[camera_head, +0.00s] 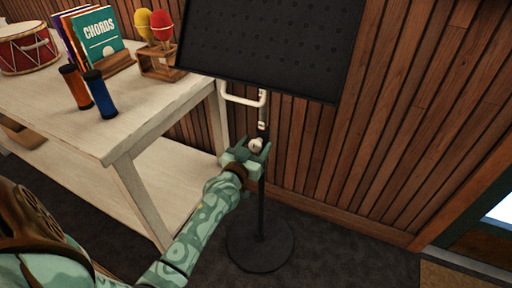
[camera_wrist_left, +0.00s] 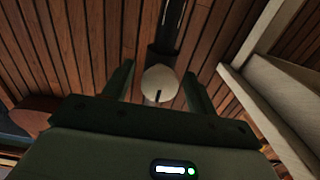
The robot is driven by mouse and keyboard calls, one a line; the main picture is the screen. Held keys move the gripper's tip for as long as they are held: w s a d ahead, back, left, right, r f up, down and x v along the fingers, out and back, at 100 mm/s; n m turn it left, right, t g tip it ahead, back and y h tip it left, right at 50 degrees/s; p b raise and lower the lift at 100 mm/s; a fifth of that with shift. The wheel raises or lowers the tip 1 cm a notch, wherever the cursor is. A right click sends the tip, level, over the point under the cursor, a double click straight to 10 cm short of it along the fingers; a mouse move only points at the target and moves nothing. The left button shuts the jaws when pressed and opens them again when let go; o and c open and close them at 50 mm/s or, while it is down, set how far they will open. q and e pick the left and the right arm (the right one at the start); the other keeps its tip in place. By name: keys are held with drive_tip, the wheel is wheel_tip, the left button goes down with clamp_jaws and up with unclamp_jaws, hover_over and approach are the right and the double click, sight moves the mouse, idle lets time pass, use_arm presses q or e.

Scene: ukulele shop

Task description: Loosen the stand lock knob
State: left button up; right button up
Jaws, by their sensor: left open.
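The stand is a black music stand with a wide perforated desk (camera_head: 275,45), a thin upright pole (camera_head: 262,195) and a round base (camera_head: 260,245). Its lock knob (camera_head: 256,145) is a small pale round knob on the pole. In the left wrist view the knob (camera_wrist_left: 160,84) is a cream disc with a dark mark, in front of the dark pole (camera_wrist_left: 168,30). My left gripper (camera_head: 257,150) is open, with one finger on each side of the knob. In the wrist view gaps show between knob and fingers (camera_wrist_left: 160,88). My right gripper is not in view.
A pale handle (camera_head: 243,98) sticks out under the desk. A whitewashed table (camera_head: 150,105) stands close on the left, with shakers, books, maracas and a drum (camera_head: 27,47). A wood-slat wall (camera_head: 400,120) is behind the stand. Dark floor lies clear to the right.

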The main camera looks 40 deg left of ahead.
use_arm(q)
drive_tip(key=c, duration=1)
